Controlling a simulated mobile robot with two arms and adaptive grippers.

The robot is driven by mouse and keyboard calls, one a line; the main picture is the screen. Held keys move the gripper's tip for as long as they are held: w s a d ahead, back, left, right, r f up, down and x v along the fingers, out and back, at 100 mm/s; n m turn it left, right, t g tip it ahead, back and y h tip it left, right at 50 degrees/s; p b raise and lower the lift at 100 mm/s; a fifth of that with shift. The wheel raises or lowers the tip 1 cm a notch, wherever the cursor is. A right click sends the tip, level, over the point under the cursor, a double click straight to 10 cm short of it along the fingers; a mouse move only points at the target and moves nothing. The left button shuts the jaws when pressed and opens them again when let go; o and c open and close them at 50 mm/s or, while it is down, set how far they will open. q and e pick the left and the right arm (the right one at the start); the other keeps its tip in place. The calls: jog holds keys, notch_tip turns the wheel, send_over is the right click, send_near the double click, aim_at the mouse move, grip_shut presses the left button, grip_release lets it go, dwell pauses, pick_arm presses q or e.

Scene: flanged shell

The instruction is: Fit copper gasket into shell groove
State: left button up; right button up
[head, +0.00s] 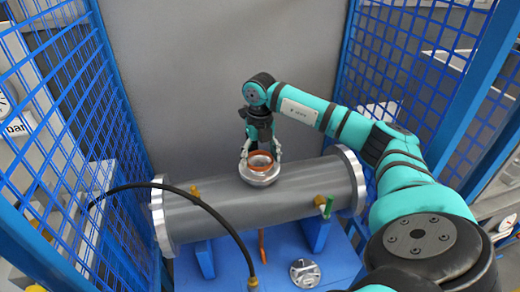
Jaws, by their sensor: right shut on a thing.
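The shell (228,208) is a grey horizontal cylinder with a bright round flange at each end. A short silver flanged nozzle (259,179) stands on its top near the middle. The copper gasket (259,154) is an orange-brown ring right at the nozzle's mouth. My right gripper (261,155) points down over the nozzle, with its fingers on both sides of the ring, shut on it. I cannot tell whether the ring lies in the groove or just above it; the groove itself is hidden. My left gripper is not in view.
Blue mesh fences (55,95) flank the shell, also at right (428,75). A black hose (205,205) arcs in front of the shell's left part. A green-handled valve (327,206) is at right. A silver flange piece (304,272) lies on the blue bench (340,262).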

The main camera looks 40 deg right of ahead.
jog(key=shift+f+b, duration=0.5)
jog(key=shift+f, duration=0.35)
jog(key=o, duration=1.4)
notch_tip(320, 180, up, 12)
